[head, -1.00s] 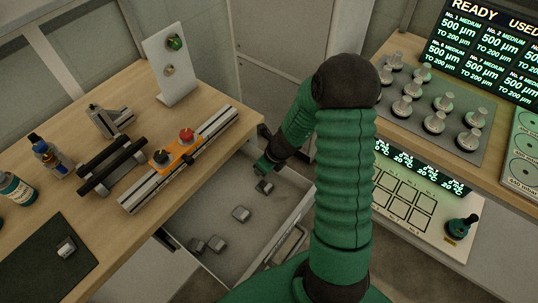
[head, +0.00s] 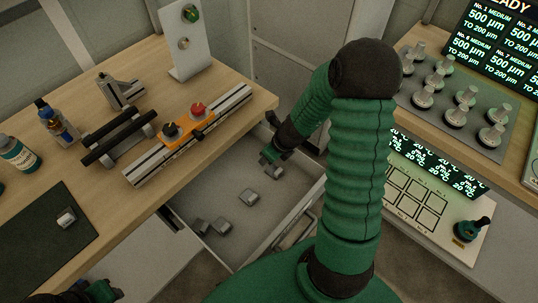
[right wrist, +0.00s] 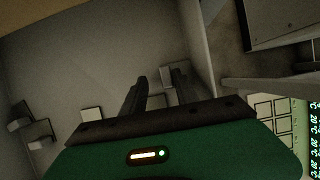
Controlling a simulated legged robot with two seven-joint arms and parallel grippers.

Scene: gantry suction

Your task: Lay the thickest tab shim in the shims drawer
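Several small grey shims lie on the floor of the open drawer (head: 215,188): one by my right gripper (head: 275,171), one in the middle (head: 249,197), and two close together at the near left (head: 211,227). Another shim (head: 66,217) lies on the dark mat (head: 42,240) on the wooden table. My right gripper (head: 270,158) is inside the drawer. In the right wrist view its fingers (right wrist: 157,92) are apart, with a grey shim (right wrist: 173,74) at their tips, partly hidden. Whether they touch it is unclear. My left gripper (head: 100,292) shows only partly at the lower left edge.
The table holds bottles (head: 60,125), a black-barred fixture (head: 118,137), a rail with an orange block (head: 186,135) and a white upright plate (head: 186,40). At right are a tray of weights (head: 450,90), a lit panel (head: 415,195) and a screen.

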